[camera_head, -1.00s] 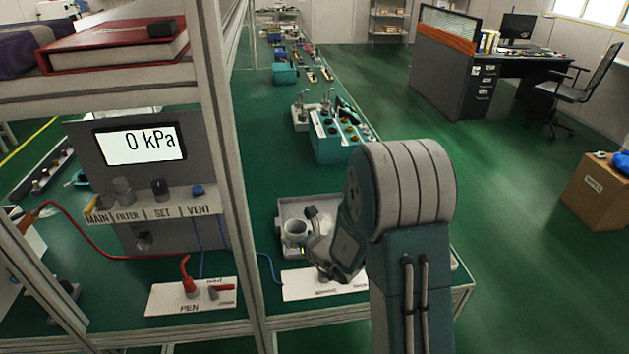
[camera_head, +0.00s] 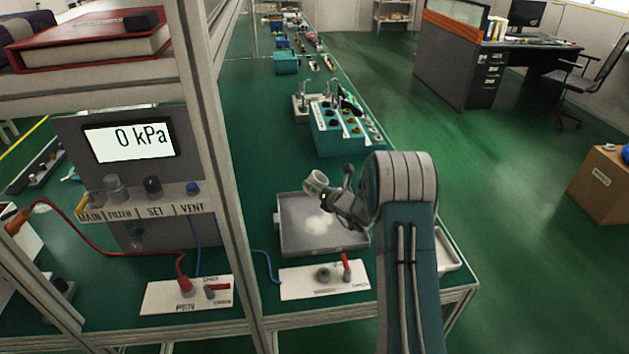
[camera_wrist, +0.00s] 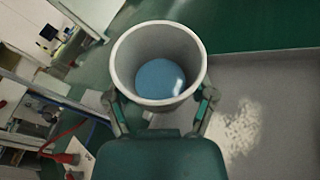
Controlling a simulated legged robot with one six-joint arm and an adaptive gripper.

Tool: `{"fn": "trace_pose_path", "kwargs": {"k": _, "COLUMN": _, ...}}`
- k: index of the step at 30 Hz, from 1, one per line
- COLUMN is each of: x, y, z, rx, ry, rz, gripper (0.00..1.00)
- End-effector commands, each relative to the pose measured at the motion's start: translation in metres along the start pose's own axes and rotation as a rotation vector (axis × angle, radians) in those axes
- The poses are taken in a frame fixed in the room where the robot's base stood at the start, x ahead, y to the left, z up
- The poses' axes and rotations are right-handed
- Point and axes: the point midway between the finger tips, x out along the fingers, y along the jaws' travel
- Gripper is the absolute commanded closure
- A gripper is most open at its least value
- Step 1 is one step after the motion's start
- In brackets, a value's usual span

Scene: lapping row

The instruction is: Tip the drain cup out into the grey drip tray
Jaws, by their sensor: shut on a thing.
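The drain cup (camera_head: 316,182) is a small pale grey cup, held above the far left part of the grey drip tray (camera_head: 290,245). It looks tilted in the head view. My gripper (camera_head: 328,194) is shut on it, with a finger on each side of the cup (camera_wrist: 122,75) in the wrist view. The wrist view looks into its mouth, where a blue, shiny surface shows at the bottom, seemingly liquid. The tray (camera_wrist: 285,150) also shows at the right there. A pale speckled patch (camera_head: 320,222) lies on the tray floor.
A white panel (camera_head: 300,282) with a red lever (camera_head: 346,268) lies in front of the tray. The shelf post (camera_head: 225,170) stands at its left. A teal box with knobs (camera_head: 340,135) is behind it. A small white tray (camera_head: 448,250) lies at right.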

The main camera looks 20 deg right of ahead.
Motion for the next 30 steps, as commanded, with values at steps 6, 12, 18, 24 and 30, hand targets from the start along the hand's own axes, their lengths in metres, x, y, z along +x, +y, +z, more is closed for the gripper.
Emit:
{"fn": "trace_pose_path", "kwargs": {"k": 6, "x": 0.0021, "y": -0.0042, "z": -0.0117, "rx": 0.29, "ry": -0.128, "rz": 0.121, "gripper": 0.61}}
{"fn": "trace_pose_path", "kwargs": {"k": 12, "x": 0.0015, "y": -0.0082, "z": -0.0139, "rx": 0.529, "ry": -0.235, "rz": 0.221, "gripper": 0.61}}
{"fn": "trace_pose_path", "kwargs": {"k": 18, "x": 0.0009, "y": -0.0096, "z": -0.0138, "rx": 0.627, "ry": -0.28, "rz": 0.262, "gripper": 0.61}}
{"fn": "trace_pose_path", "kwargs": {"k": 24, "x": 0.0009, "y": -0.0095, "z": -0.0135, "rx": 0.632, "ry": -0.283, "rz": 0.264, "gripper": 0.61}}
{"fn": "trace_pose_path", "kwargs": {"k": 30, "x": 0.0009, "y": -0.0095, "z": -0.0136, "rx": 0.631, "ry": -0.282, "rz": 0.263, "gripper": 0.61}}
